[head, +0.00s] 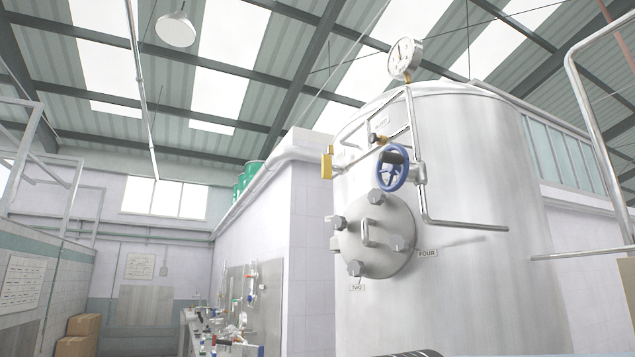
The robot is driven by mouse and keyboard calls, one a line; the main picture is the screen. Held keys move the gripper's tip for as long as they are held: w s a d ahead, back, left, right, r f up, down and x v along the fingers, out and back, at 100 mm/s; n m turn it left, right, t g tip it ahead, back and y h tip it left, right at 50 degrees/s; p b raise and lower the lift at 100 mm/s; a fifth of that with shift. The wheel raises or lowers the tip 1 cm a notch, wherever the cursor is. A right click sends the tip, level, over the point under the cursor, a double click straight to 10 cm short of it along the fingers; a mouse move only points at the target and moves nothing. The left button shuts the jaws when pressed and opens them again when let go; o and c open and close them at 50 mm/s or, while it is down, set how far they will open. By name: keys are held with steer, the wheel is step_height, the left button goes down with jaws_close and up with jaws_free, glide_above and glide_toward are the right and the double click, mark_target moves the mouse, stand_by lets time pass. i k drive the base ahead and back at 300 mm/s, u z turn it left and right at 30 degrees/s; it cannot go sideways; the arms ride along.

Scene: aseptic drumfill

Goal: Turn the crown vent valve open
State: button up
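A large steel tank (470,190) fills the right half of the head view. A blue handwheel valve (382,176) is mounted on pipework at the tank's upper front, above a round bolted hatch (385,255). Whether the valve is open or shut does not show. My gripper is not in view.
A pressure gauge (405,58) stands on top of the pipework. A yellow part (326,164) hangs at its left end. A bent pipe (428,205) runs down and right across the tank. Metal railings (588,100) stand at the right. A cluttered bench (205,330) is at the lower left.

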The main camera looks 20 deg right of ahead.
mark_target(327, 165)
steer(key=i, duration=0.85)
steer(key=u, duration=0.05)
